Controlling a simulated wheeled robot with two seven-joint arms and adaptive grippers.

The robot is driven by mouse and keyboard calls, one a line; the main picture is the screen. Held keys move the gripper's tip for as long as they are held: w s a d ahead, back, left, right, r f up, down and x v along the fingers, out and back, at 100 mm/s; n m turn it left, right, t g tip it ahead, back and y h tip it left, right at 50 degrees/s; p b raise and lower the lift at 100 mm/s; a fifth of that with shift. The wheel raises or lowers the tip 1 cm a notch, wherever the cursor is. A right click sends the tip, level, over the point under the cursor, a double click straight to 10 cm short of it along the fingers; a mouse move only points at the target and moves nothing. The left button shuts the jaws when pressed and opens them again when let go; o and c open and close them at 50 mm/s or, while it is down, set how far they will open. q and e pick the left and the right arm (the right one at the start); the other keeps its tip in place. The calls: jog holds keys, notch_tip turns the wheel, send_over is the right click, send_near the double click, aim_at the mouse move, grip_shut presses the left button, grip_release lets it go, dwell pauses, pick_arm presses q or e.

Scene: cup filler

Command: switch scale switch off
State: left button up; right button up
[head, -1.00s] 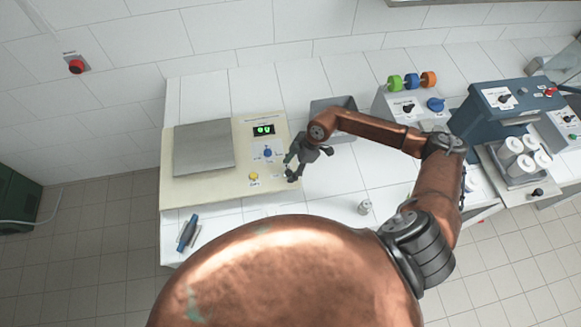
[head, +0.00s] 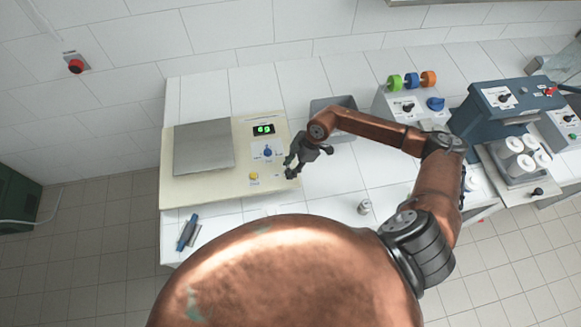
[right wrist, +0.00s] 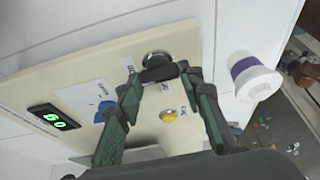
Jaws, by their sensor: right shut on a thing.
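The scale (head: 222,190) is a cream panel with a grey metal weighing plate (head: 203,148) on the left bench. Its green display (head: 263,129) is lit. The scale switch (right wrist: 156,64) is a black knob in a silver ring at the panel's edge. My right gripper (head: 291,170) is at the panel's right front corner. In the right wrist view, its fingers are shut on the switch, which hides part of it. A blue knob (head: 267,153) and a yellow button (head: 253,176) sit nearby on the panel. My left gripper is not in view.
A white cup with a purple band (right wrist: 251,75) stands beside the panel. A grey bin (head: 333,106) is behind my right gripper. A blue tool (head: 187,232) lies at the front left. A blue machine (head: 508,103) and white cups (head: 511,146) are at the right.

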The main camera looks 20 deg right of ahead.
jog(key=shift+n, duration=0.4)
jog(key=n, duration=0.2)
jog(key=n+g+b, duration=0.1)
jog(key=shift+w+n+g+b, duration=0.2)
jog(key=shift+n+g+b, duration=0.1)
jog(key=shift+n, duration=0.1)
jog(key=n+g+b, duration=0.1)
jog(key=n, duration=0.1)
jog(key=n+b, duration=0.1)
jog(key=n, duration=0.1)
jog(key=shift+w+a+n+g, duration=0.1)
jog(key=shift+w+n+g, duration=0.05)
jog(key=shift+n+g, duration=0.2)
jog(key=n+b, duration=0.1)
jog(key=n, duration=0.1)
jog(key=n+g+h+b, duration=0.1)
jog(key=n, duration=0.1)
jog(key=shift+h, duration=0.3)
jog(key=shift+a+n+g+h+b, duration=0.1)
jog(key=shift+n+g+h+b, duration=0.35)
jog(key=shift+n, duration=0.65)
jog(key=shift+a+n+h+b, duration=0.1)
jog(key=shift+n+h+b, duration=0.15)
jog(key=shift+n+b, duration=0.6)
jog(key=shift+n, duration=0.4)
jog(key=o, duration=1.2)
jog(key=shift+c, duration=0.2)
